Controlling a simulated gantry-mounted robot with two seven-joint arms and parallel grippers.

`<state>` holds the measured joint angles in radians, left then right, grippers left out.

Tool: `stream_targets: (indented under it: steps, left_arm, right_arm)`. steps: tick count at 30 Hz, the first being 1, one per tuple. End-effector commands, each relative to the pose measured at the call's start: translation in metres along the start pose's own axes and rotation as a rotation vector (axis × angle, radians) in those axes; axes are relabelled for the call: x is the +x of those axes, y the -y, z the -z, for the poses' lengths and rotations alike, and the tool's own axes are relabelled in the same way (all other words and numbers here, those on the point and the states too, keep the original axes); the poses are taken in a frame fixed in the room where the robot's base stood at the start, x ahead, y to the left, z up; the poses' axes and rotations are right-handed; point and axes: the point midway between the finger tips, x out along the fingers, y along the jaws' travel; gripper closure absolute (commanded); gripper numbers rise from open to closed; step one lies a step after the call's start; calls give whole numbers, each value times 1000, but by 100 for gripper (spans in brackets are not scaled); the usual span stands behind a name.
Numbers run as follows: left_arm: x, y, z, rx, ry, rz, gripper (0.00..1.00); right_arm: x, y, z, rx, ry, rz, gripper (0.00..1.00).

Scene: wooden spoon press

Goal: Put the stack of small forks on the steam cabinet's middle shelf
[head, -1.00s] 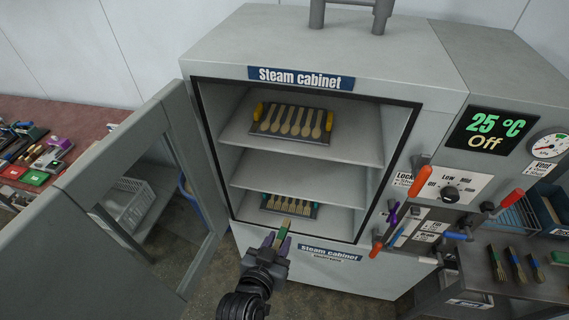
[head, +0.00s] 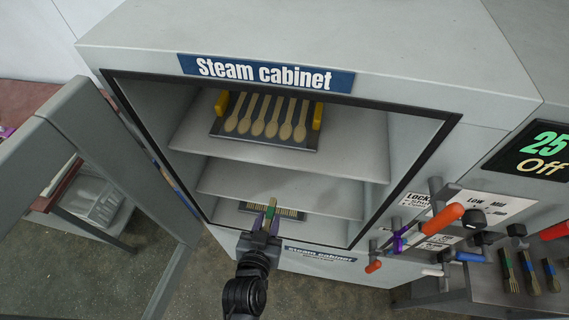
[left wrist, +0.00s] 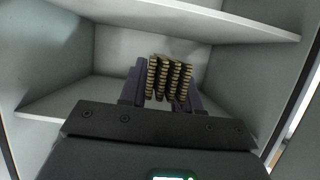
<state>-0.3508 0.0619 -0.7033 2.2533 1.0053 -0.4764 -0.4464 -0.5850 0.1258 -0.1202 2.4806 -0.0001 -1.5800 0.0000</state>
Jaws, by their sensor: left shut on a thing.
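My left gripper (head: 266,220) is shut on the stack of small forks (head: 272,206), a green-banded wooden bundle, just in front of the open steam cabinet (head: 395,215). In the left wrist view the stack (left wrist: 168,80) shows as several ridged columns between the two dark fingers of the gripper (left wrist: 165,85). The middle shelf (head: 285,188) is bare in the head view. The wrist view looks into a compartment with an empty shelf surface behind the stack. My right gripper is not in view.
A tray of wooden spoons (head: 268,122) lies on the top shelf, and a tray of forks (head: 290,213) lies on the bottom level. The cabinet door (head: 75,190) stands open at left. Coloured-handled levers (head: 440,218) stick out at right, beside a bench with fork stacks (head: 527,270).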

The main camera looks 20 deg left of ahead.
Motion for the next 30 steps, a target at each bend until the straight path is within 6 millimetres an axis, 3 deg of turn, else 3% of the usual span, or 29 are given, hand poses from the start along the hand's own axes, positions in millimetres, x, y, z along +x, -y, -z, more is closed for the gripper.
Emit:
stream_targets:
  steps: [15,21,30]
  left_arm:
    - [124,1,54,1,-4,3,100]
    - [163,1,69,-1,-2,3,100]
    - [174,1,41,-1,1,2,100]
  right_arm:
    - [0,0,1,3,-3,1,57]
    - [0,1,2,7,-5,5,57]
    - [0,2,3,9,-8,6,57]
